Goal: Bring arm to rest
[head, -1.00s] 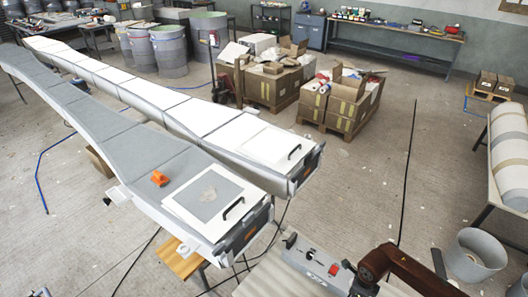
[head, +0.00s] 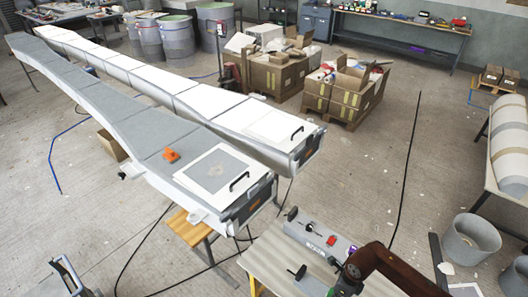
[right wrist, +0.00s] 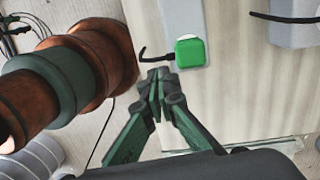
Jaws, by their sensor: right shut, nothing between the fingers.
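My right arm (head: 385,265) is brown with a dark green band and reaches in from the lower right of the head view, over the near table. My right gripper (right wrist: 158,78) has dark green fingers in the right wrist view. Its fingertips meet and hold nothing. Beyond the tips are a black hooked piece (right wrist: 150,54) and a green square part (right wrist: 190,52) on a grey box. I cannot tell whether the tips touch the black piece. In the head view the gripper itself is not clearly shown. My left arm and gripper are not in view.
The near table (head: 262,252) carries grey equipment (head: 318,240) with dark knobs and a red part. Two long moulds, one grey (head: 130,122) and one white (head: 150,82), stretch to the left. A bucket (head: 470,240) stands at right. Open floor lies between the moulds and the right-hand bench.

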